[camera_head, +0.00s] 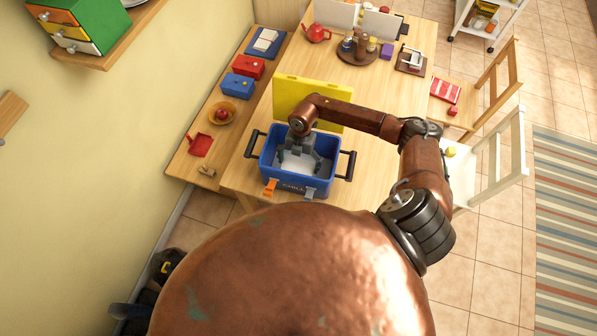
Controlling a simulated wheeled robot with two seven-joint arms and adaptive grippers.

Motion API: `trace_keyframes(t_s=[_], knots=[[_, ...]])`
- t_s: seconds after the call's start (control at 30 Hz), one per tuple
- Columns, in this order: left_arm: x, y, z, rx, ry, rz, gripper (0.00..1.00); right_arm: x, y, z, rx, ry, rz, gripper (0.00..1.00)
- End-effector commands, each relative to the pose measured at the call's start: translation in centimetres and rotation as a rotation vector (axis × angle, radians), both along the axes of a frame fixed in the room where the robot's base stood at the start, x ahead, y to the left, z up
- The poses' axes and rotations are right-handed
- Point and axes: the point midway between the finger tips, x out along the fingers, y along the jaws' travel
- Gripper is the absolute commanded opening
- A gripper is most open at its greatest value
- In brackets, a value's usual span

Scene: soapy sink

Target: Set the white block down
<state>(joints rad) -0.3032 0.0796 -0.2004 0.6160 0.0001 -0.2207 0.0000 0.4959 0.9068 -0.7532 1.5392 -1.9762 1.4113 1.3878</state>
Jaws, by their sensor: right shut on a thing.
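My right gripper (299,159) reaches down into an open blue cooler box (297,186) on the wooden table. Its dark fingers are shut on the white block (299,164), which shows as a pale patch between and below them. The block's edges are hard to make out, and I cannot tell whether it touches the box floor. The box's yellow lid (290,88) stands raised at its far side. My left gripper is not in view.
Black handles stick out from both sides of the box. A low shelf at left holds a bowl with a red fruit (222,114), a red dustpan (200,145) and two small boxes. A red teapot (316,33) and round tray (357,56) stand farther back. Chairs stand at right.

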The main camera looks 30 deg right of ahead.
Motion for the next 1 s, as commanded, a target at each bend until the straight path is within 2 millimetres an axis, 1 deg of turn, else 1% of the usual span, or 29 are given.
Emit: trace_keyframes(t_s=[0.03,0.1,0.27,0.5,0.6,0.93,0.97,1.0], knots=[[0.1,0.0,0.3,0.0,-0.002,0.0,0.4,-0.1,0.1,-0.9,0.002,0.002,-0.002,0.61],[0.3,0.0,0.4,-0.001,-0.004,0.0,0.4,0.0,0.0,-2.0,0.003,0.002,-0.003,0.61],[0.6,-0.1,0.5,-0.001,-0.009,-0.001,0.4,0.0,0.0,-3.6,0.001,0.0,-0.002,0.61],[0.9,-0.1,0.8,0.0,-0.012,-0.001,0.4,0.0,0.0,-6.7,0.002,0.001,-0.002,0.61],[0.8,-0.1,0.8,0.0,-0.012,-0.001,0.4,0.0,0.0,-7.3,0.001,0.0,-0.001,0.61],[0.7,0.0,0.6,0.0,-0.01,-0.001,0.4,0.0,0.0,-7.6,0.001,-0.001,0.0,0.61],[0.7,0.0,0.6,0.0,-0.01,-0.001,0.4,0.0,0.0,-7.6,0.0,0.0,0.0,0.94],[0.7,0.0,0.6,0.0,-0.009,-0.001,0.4,0.0,0.0,-7.6,0.0,0.0,0.0,0.97]])
